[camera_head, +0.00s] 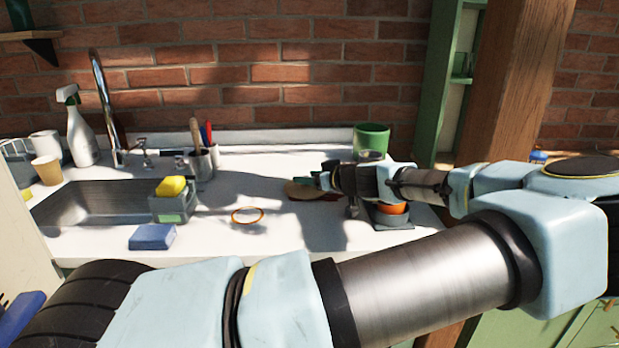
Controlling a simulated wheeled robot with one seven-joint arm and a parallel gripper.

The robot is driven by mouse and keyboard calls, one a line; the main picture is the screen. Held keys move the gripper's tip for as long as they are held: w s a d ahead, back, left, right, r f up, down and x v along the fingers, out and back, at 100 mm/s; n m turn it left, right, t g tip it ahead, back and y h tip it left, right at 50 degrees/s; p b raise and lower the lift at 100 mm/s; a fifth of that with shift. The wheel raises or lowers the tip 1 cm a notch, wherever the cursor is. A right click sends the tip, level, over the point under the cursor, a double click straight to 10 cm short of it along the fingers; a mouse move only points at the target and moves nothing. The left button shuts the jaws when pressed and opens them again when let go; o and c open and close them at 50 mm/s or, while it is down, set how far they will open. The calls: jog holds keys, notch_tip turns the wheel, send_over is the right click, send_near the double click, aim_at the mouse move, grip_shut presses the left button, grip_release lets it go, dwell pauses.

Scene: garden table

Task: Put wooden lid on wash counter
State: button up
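The wash counter (290,236) is a white worktop along the brick wall. A flat brown round piece, which looks like the wooden lid (299,190), shows at the tip of my gripper (324,181), over the middle right of the counter. My gripper points left and its fingertips overlap the right part of the lid in this view. I cannot tell whether the fingers are closed on it, or whether the lid rests on the counter or is held just above it. A shadow lies below them.
A sink (95,203) is at left, with a sponge caddy (172,205) and blue sponge (152,237) nearby. An orange ring (247,215) lies mid-counter. A utensil cup (203,163) and green pot (371,138) stand behind. An orange item (391,208) sits right, partly hidden.

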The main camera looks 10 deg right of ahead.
jog(key=shift+r, duration=0.1)
jog(key=b+v, duration=0.3)
jog(key=v, duration=0.8)
jog(key=shift+s+d, duration=0.1)
jog(key=shift+s, duration=0.05)
jog(key=shift+s+d+r, duration=0.1)
jog(key=shift+s, duration=0.2)
